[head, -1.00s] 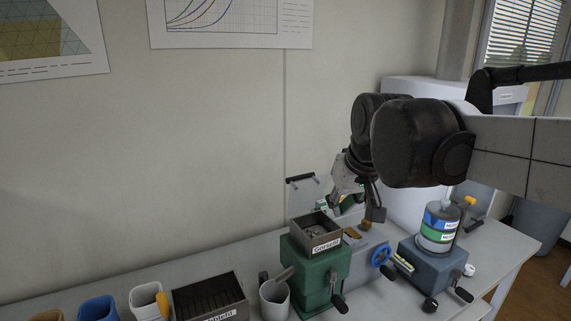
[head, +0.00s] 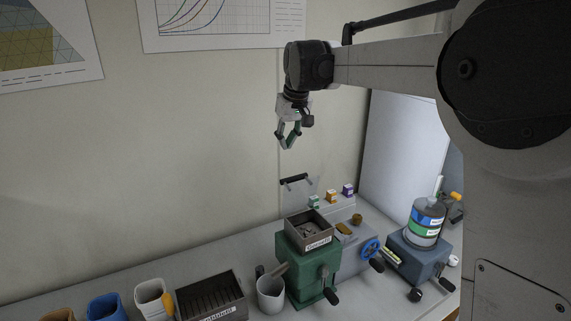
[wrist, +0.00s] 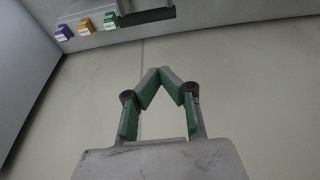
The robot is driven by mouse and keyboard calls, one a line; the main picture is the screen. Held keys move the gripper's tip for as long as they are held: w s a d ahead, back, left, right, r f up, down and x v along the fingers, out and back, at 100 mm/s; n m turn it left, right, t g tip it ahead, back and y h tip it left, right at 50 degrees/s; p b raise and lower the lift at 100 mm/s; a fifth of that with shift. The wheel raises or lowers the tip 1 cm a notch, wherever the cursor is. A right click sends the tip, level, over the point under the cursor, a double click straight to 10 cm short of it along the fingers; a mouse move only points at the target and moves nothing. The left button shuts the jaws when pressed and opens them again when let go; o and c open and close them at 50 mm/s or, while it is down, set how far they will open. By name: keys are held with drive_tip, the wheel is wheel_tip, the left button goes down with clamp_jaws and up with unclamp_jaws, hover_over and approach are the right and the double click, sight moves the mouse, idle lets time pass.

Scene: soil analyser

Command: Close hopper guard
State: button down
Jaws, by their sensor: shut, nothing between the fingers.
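The hopper (head: 296,236) is an open brown box with lumps inside, on top of the green crusher (head: 294,262). Its guard (head: 303,192) looks like a clear panel with a dark handle bar (head: 294,181). The guard stands raised behind the hopper, near the wall. My gripper (head: 288,147) hangs in the air above the handle bar, shut and empty, apart from the guard. In the wrist view my gripper (wrist: 162,71) shows green pads with the tips together. A dark bar (wrist: 146,16), likely the handle, lies past the tips at the top edge.
A grey machine with a blue wheel (head: 371,249) and a blue-grey machine bearing a labelled jar (head: 427,222) stand to the right. A white cup (head: 270,295) and a slotted box (head: 236,283) stand left of the crusher. Small coloured boxes (head: 331,196) sit behind. The space above is free.

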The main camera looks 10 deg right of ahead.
sight(296, 190)
wheel_tip(296, 190, down, 9)
drive_tip(key=p, duration=0.3)
drive_tip(key=shift+s+d+f, duration=0.15)
drive_tip(key=shift+s+f, duration=0.05)
drive_tip(key=shift+s, duration=0.2)
idle(0.3)
drive_tip(key=shift+s, duration=0.3)
